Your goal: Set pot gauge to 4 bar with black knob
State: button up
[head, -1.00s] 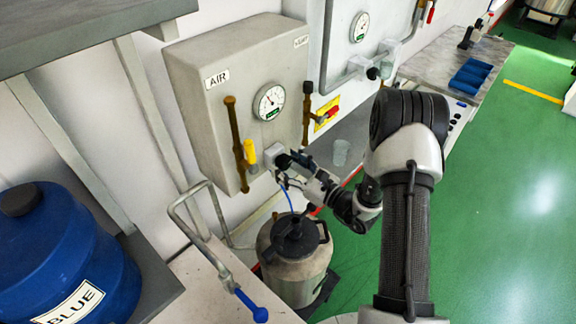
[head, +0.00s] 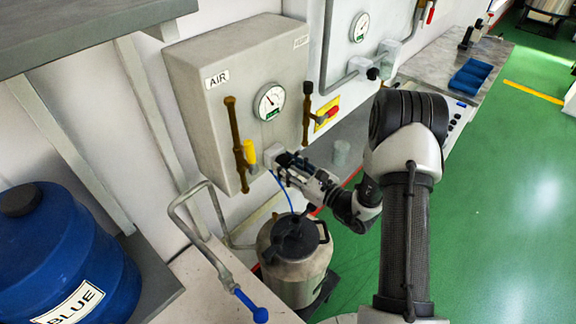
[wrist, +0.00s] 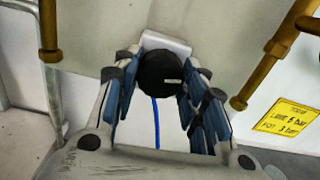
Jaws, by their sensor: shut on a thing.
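The black knob (wrist: 160,72) sits on a pale block at the lower edge of the grey AIR box. In the wrist view my gripper (wrist: 158,80) is shut on the knob, with its blue-padded fingers on both sides of it. In the head view my gripper (head: 277,161) is at the box's lower right and hides most of the knob. The round white gauge (head: 269,101) is on the box front, above the gripper. Its dark needle appears to point up and left; the scale is too small to read.
A blue hose (wrist: 157,122) runs below the knob. A metal pot (head: 296,270) stands underneath.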

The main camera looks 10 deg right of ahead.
jog(key=m, duration=0.5)
jog(key=shift+p, duration=0.35)
jog(key=o, duration=1.1)
jog(key=shift+c, duration=0.2)
jog(key=v, duration=1.2)
jog(key=shift+a, duration=0.15)
